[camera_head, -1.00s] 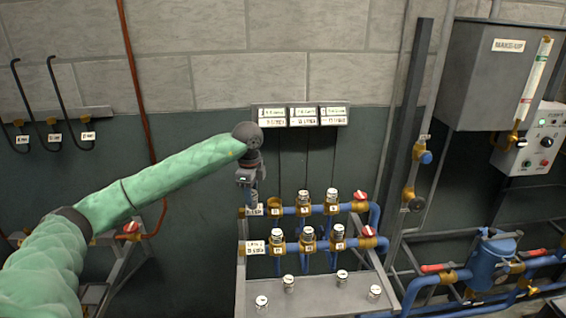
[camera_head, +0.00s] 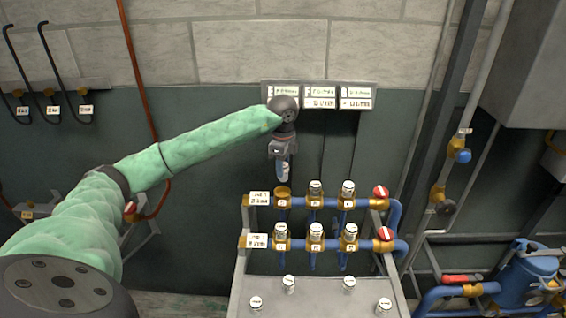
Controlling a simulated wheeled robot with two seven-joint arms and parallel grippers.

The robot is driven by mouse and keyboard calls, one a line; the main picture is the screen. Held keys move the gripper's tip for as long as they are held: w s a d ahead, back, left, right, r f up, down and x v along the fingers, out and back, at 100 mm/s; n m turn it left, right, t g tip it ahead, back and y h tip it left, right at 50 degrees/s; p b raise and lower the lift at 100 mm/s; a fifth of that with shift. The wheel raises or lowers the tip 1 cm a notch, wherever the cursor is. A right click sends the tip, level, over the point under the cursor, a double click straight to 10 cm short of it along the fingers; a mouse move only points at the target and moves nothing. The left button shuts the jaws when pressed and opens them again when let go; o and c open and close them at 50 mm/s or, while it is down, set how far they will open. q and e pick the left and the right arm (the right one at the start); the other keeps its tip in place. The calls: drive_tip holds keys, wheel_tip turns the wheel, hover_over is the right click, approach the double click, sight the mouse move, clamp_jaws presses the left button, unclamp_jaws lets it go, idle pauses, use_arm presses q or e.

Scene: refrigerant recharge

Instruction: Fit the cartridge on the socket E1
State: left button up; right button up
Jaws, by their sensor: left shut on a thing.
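My left gripper (camera_head: 283,158) is shut on a small pale blue-grey cartridge (camera_head: 283,174), which hangs upright below the jaws. The cartridge is above an open brass socket (camera_head: 283,194) at the left end of the upper blue pipe row, with a small gap seeming to show between them. The small socket tags are too blurred to read, so I cannot confirm which is E1. My right gripper is not in view.
The lower row holds capped cartridges (camera_head: 316,232). Red valve handles (camera_head: 381,192) sit at the right ends of both rows. Several loose cartridges stand on the grey shelf (camera_head: 320,297) in front. A label panel (camera_head: 320,96) is on the wall behind my gripper.

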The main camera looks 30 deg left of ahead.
use_arm(q)
drive_tip(key=shift+s+f+b, duration=0.25)
drive_tip(key=shift+f+b, duration=0.05)
drive_tip(key=shift+f, duration=0.6)
drive_tip(key=shift+w+f, duration=0.1)
drive_tip(key=shift+f, duration=0.55)
drive_tip(key=shift+f+b, duration=0.3)
drive_tip(key=shift+b, duration=0.1)
drive_tip(key=shift+f, duration=0.2)
drive_tip(key=shift+r, duration=0.1)
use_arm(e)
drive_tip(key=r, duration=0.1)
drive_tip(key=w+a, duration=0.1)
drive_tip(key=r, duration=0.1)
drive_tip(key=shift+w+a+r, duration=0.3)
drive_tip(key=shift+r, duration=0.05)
use_arm(q)
drive_tip(key=shift+f+b, duration=0.25)
drive_tip(key=shift+b, duration=0.25)
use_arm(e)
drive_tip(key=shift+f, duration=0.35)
